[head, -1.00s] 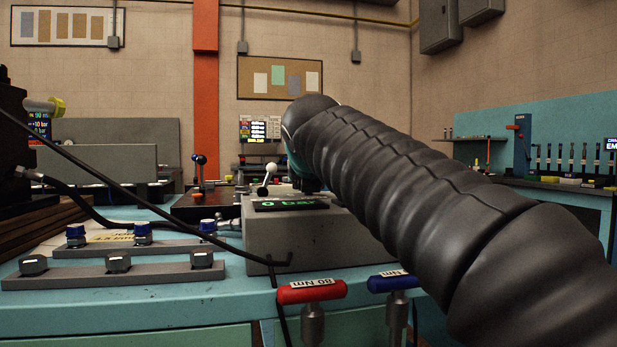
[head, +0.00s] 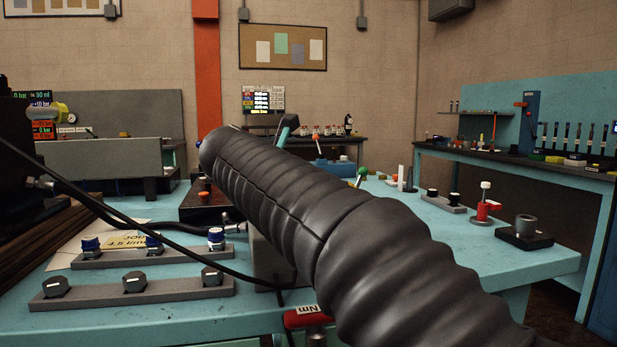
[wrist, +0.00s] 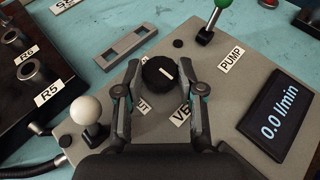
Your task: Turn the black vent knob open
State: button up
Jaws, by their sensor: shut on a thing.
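The black vent knob (wrist: 158,74) sits on a grey control box (wrist: 240,65), with a white mark on its top. My gripper (wrist: 160,85) has its two fingers on either side of the knob in the wrist view and is shut on it. A label beginning "VE" lies just below the knob, partly hidden by a finger. In the head view my arm covers most of the box, and the knob is hidden.
A white ball lever (wrist: 86,110) stands left of my gripper. A green-tipped lever (wrist: 222,8) stands by the PUMP label (wrist: 232,54). A display (wrist: 281,114) reads 0.0 l/min. Ports R5 and R6 are at left. A black hose (head: 100,208) crosses the bench.

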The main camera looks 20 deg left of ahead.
dwell(0.5)
jog(key=o, duration=1.1)
jog(key=shift+o, duration=0.2)
jog(key=shift+f, duration=0.1)
